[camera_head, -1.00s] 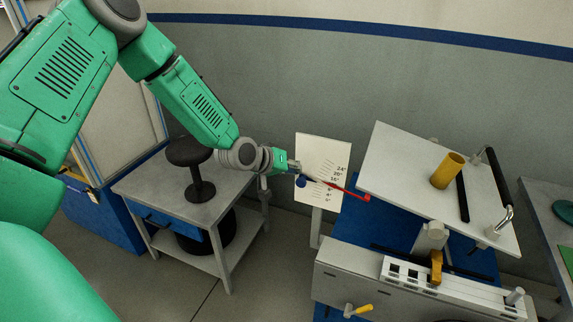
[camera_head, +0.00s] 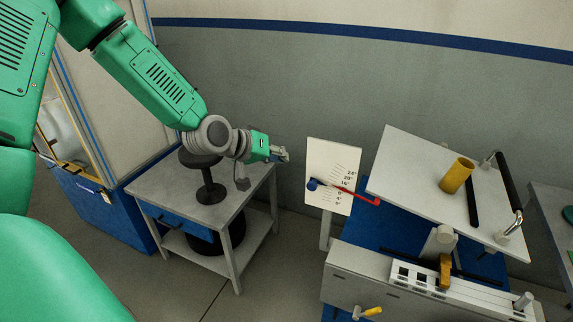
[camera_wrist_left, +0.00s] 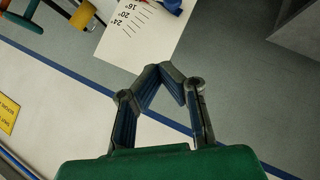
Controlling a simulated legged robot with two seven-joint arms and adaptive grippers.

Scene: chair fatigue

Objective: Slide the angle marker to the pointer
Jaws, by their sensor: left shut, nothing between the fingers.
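The white angle board (camera_head: 328,159) stands upright beside the tilted chair plate, with degree marks in a fan. The blue knob of the angle marker (camera_head: 312,184) sits at the board's left edge, around the lower marks. The red pointer (camera_head: 362,196) reaches across the board from the right. My left gripper (camera_head: 283,154) is up and left of the knob, apart from it, shut and empty. In the left wrist view its fingertips (camera_wrist_left: 160,72) meet below the board (camera_wrist_left: 140,35); the blue knob (camera_wrist_left: 172,4) is cut by the top edge. My right gripper is out of view.
The tilted white plate (camera_head: 415,165) carries a yellow cylinder (camera_head: 456,175) and black-gripped handles. A grey side table (camera_head: 170,190) with a black stool-like piece (camera_head: 209,190) stands left, under my left arm. A grey bench rig (camera_head: 350,275) is in front. Open floor lies between.

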